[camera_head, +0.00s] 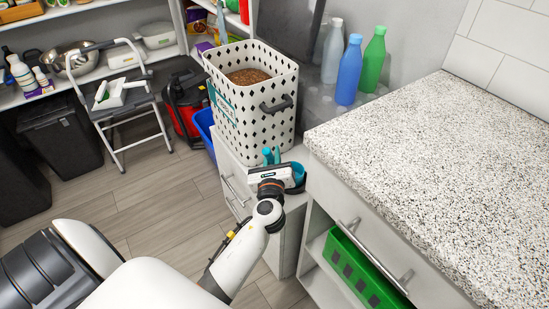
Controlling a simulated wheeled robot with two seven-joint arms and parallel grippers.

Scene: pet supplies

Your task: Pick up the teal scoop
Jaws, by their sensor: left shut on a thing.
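The teal scoop (298,171) shows only in part, at the right side of my left gripper, above the top of the low white cabinet. My left gripper (272,158) points away from me over that cabinet and is shut on the scoop. Its white body hides most of the scoop and the grip itself. Small teal upright pieces show just past the gripper body. I cannot tell whether the scoop touches the cabinet top. My right gripper is not in view.
A white perforated bin (228,113) filled with brown kibble stands close behind the gripper. A speckled counter (430,150) rises at the right. Blue (349,72) and green (374,60) bottles stand behind. A green basket (352,268) sits under the counter. Open floor (150,205) lies left.

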